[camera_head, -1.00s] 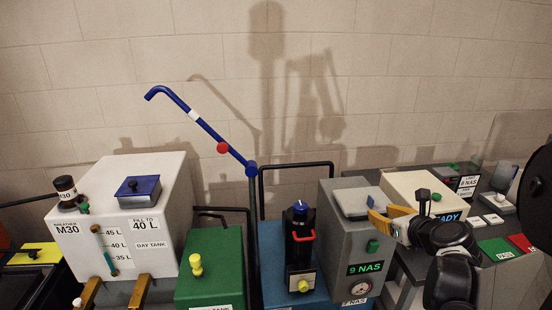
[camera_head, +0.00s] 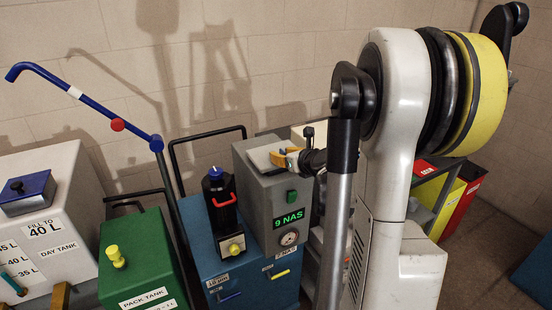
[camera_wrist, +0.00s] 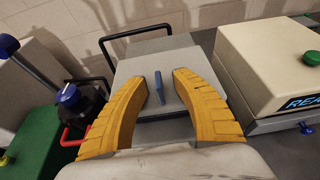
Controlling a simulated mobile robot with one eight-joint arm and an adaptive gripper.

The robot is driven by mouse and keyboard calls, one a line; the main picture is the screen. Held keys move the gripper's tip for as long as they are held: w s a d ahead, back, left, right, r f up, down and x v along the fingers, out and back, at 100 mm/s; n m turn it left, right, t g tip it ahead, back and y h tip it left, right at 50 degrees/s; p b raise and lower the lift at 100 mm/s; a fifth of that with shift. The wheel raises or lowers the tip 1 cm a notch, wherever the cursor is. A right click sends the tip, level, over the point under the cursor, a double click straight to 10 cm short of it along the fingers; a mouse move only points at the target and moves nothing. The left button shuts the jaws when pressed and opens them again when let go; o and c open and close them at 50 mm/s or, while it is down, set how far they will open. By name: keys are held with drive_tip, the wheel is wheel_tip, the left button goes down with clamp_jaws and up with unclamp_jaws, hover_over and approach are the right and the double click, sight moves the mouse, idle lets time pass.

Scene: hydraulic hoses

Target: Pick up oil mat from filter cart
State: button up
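The filter cart (camera_head: 252,200) is a grey box on a blue base with a green "9 NAS" display. A flat light-grey pad, seemingly the oil mat (camera_head: 262,157), lies on its top. In the wrist view the pad (camera_wrist: 172,92) has an upright blue tab (camera_wrist: 159,86) in its middle. My gripper (camera_wrist: 163,76) has two yellow curved fingers, open, one on each side of the blue tab, with gaps to both. In the head view my gripper (camera_head: 286,158) is at the right edge of the pad. I cannot tell its exact height above it.
A green pack tank (camera_head: 141,255) and white day tank (camera_head: 45,225) are further left. A beige box (camera_wrist: 268,65) stands close on the right. A black rail (camera_wrist: 118,42) rises behind the cart.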

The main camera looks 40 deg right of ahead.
drive_tip(key=shift+s+r, duration=0.1)
drive_tip(key=shift+c, duration=0.5)
clamp_jaws()
